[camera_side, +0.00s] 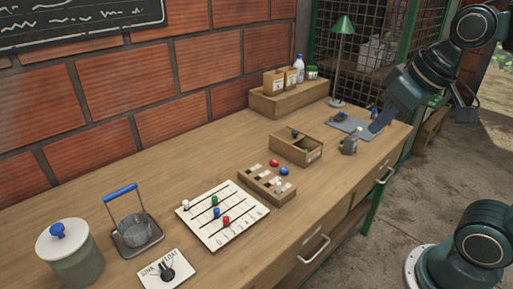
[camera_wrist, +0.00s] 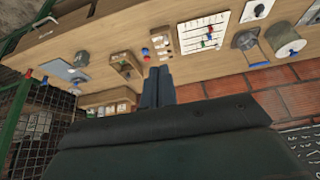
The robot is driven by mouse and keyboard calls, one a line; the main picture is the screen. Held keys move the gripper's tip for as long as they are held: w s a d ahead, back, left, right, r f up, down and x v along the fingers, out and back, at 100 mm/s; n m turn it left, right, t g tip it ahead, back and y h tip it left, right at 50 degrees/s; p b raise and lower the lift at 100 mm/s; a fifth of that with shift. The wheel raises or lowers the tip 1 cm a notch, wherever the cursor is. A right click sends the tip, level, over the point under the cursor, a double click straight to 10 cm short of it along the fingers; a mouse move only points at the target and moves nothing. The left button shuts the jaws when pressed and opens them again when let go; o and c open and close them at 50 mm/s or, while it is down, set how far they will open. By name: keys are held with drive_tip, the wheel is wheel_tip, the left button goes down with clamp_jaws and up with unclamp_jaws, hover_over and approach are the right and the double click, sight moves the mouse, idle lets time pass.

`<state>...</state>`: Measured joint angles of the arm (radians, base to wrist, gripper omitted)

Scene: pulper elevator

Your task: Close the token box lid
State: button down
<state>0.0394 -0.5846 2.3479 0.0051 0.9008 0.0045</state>
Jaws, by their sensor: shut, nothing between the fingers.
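A small wooden box (camera_side: 312,157), likely the token box, stands mid-bench. Its top looks at least partly open, with a dark knob and small items showing at it; how its lid lies is too small to tell. The box also shows in the wrist view (camera_wrist: 118,58), left of my fingers. My gripper (camera_side: 378,124) is shut and empty, above the bench's right part in the side view, to the right of the box and apart from it. In the wrist view my gripper (camera_wrist: 158,72) points toward the bench.
A slotted wooden tray (camera_side: 267,188) with red and blue tokens beside it sits left of the box. A small grey-green object (camera_side: 349,144) stands between box and gripper. A blue-grey mat (camera_side: 346,124), lamp (camera_side: 342,27) and raised shelf (camera_side: 290,101) are behind.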

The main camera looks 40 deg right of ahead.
drive_tip(key=w+d+r+m+h, duration=0.1)
drive_tip(key=w+d, duration=0.4)
drive_tip(key=w, duration=0.7)
drive_tip(key=w+d+m, duration=0.1)
drive_tip(key=w+d, duration=0.3)
drive_tip(key=w, duration=0.7)
drive_tip(key=w+d+f+m+g, duration=0.1)
drive_tip(key=w+d+f+m, duration=0.1)
drive_tip(key=w+d+f, duration=1.4)
drive_tip(key=shift+w+f+m+g+h, duration=0.15)
drive_tip(key=shift+w+m+g+h, duration=0.15)
drive_tip(key=shift+m+g, duration=0.1)
drive_tip(key=shift+d, duration=0.1)
hover_over(289, 131)
wheel_tip(289, 131, down, 9)
drive_tip(key=shift+w+d+f, duration=0.1)
drive_tip(key=shift+d+f, duration=0.05)
drive_tip(key=shift+f, duration=0.05)
drive_tip(key=shift+s+a+f, duration=0.2)
drive_tip(key=shift+s+a, duration=0.25)
drive_tip(key=shift+s, duration=0.4)
drive_tip(key=shift+s+a+f, duration=0.15)
drive_tip(key=shift+s+a, duration=0.25)
drive_tip(key=shift+s, duration=0.4)
